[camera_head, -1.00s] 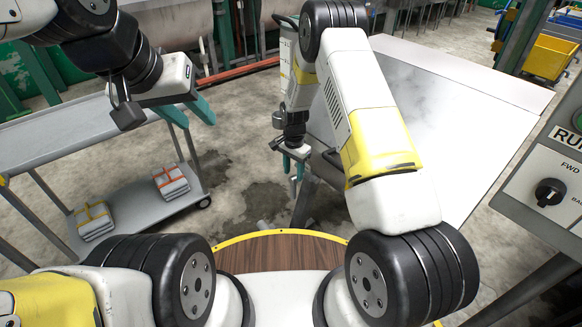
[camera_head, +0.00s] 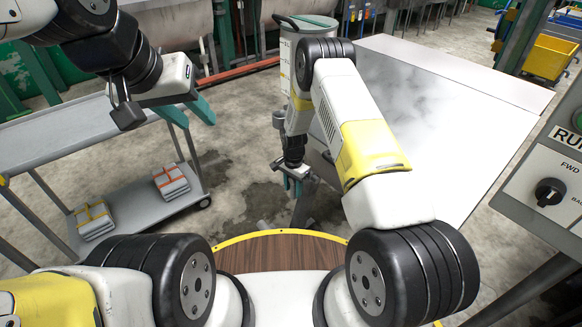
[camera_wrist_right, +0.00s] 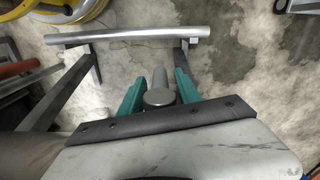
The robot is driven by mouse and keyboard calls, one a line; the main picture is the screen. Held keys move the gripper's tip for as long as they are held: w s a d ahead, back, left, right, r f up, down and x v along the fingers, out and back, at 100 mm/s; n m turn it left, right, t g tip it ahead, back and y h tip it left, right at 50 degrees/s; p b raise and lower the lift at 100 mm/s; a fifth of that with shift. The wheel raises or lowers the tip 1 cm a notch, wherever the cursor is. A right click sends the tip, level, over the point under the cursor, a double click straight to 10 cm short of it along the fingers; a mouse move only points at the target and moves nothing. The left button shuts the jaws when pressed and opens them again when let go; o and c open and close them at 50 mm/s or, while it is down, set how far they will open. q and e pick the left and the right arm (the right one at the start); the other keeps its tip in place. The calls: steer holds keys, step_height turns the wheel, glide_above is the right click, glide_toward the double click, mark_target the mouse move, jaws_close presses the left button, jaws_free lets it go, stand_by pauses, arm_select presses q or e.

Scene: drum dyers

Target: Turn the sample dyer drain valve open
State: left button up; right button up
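A grey rounded knob on a short post (camera_wrist_right: 159,97), perhaps the drain valve handle, shows in the right wrist view. It sits between the two teal fingers of my right gripper (camera_wrist_right: 160,88). The fingers are apart, one on each side; I cannot tell whether they touch it. In the head view my right gripper (camera_head: 293,184) is low in front of the large pale sloping panel, and the knob is too small to make out clearly. My left gripper (camera_head: 190,112) is open and empty, above the right end of the grey cart.
The grey cart (camera_head: 60,140) at left carries folded bundles (camera_head: 170,180) on its lower shelf. The pale panel (camera_head: 430,110) fills the middle right. A control box with a black dial (camera_head: 549,192) stands at far right. A grey bar (camera_wrist_right: 130,35) crosses beyond the knob in the wrist view.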

jaws_close()
stand_by(1.2)
